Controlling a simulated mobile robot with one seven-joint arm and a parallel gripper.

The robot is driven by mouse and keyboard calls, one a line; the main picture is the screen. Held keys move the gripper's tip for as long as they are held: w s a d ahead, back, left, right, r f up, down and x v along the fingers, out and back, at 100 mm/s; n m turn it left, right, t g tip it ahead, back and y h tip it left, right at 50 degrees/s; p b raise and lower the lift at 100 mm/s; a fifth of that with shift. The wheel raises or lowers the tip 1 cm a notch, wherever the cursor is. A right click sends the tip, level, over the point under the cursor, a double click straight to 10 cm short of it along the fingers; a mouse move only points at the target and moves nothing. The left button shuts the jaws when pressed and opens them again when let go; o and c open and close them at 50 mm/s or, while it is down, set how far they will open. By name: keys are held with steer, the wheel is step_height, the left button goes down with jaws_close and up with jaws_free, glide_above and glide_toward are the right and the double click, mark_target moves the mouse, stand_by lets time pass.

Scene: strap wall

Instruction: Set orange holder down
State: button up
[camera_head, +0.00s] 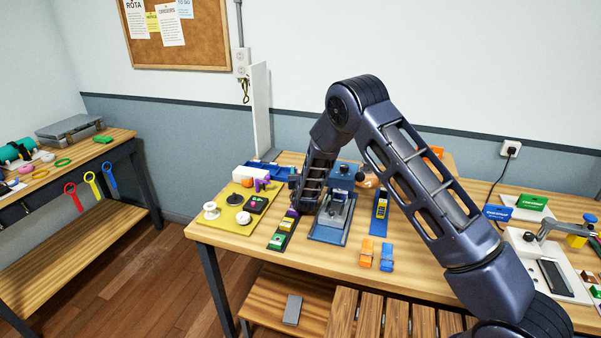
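A small orange holder-like piece (367,252) stands at the front edge of the wooden workbench (330,262), beside a similar blue piece (387,257). Another orange object (435,153) shows partly behind my arm at the back of the bench; I cannot tell which orange piece is the task's holder. My gripper (303,202) is low over the left-middle of the bench, near the long dark tray (280,243) with coloured blocks. The fingers are small and dark here, so their opening and anything between them cannot be made out.
A yellow board (226,224) with spools and small parts lies to the left. A grey-blue fixture (332,214) and a blue strip (379,228) stand right of my gripper. A white board with a phone-like item (553,275) lies far right. Bare wood shows along the front.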

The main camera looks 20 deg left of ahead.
steer(key=shift+s+d+f, duration=0.1)
steer(key=shift+s+f, duration=0.1)
steer(key=shift+f, duration=0.45)
steer(key=shift+r, duration=0.55)
steer(key=v, duration=0.7)
steer(key=shift+r, duration=0.3)
steer(key=shift+r, duration=0.1)
